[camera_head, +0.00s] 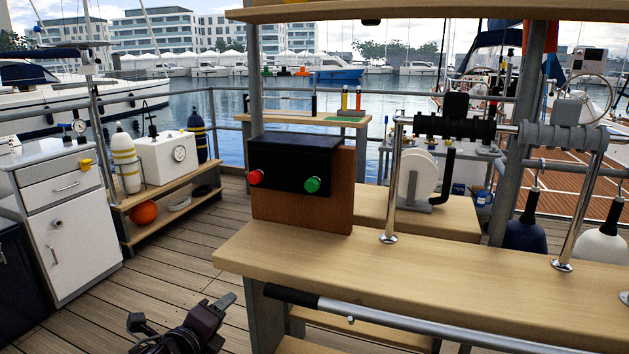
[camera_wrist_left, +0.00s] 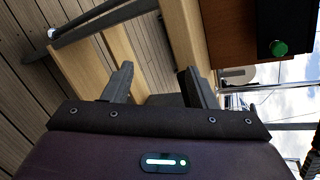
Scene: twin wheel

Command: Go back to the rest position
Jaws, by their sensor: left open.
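My left gripper (camera_head: 181,312) is low at the bottom of the head view, over the deck boards and to the left of the wooden bench (camera_head: 420,270). Its two fingers are apart, with nothing between them. In the left wrist view the open fingers (camera_wrist_left: 157,74) also show empty, with a wooden shelf and a dark bar beyond them. My right gripper is not in either view.
A black box (camera_head: 295,165) with a red and a green knob is mounted at the bench. A dark-ended rail (camera_head: 400,317) runs along the bench front. A white cabinet (camera_head: 70,220) stands at left. Open deck (camera_head: 190,255) lies between.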

